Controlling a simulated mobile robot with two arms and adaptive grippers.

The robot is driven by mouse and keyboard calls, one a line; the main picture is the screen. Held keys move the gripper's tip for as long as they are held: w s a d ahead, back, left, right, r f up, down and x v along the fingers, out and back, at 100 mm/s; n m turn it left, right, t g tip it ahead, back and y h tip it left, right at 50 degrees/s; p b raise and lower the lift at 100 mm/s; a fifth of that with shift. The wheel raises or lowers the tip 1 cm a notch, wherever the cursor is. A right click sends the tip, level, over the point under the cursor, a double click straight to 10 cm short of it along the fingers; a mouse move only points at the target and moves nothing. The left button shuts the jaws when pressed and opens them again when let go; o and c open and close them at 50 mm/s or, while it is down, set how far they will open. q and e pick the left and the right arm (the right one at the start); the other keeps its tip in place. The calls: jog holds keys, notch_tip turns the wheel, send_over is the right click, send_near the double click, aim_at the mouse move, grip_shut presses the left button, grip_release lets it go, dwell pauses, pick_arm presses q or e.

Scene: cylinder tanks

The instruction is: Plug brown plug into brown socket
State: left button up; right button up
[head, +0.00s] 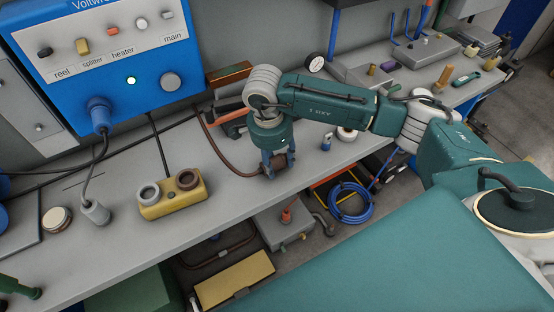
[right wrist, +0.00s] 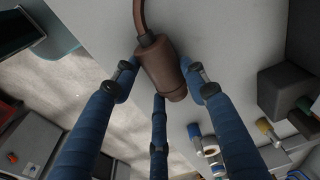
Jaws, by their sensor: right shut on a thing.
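The brown plug (head: 280,162) is held by my right gripper (head: 278,168) at the table's front edge. In the right wrist view the plug (right wrist: 160,68) sits between the blue fingers of that gripper (right wrist: 160,84), with its brown cable leaving at the top. The fingers partly hide the plug in the head view. A yellow socket block (head: 172,205) lies on the table to the left of the gripper. It carries a grey socket (head: 148,193) on its left and the brown socket (head: 187,180) on its right. My left gripper is not seen.
The plug's brown cable (head: 213,150) runs back-left across the table. A grey plug (head: 96,212) on a cable lies left of the block. The blue voltage box (head: 115,60) stands behind. A blue hose coil (head: 350,202) and a yellow box (head: 235,280) are below the table edge.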

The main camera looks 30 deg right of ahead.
dwell(0.4)
jog(key=o, duration=1.3)
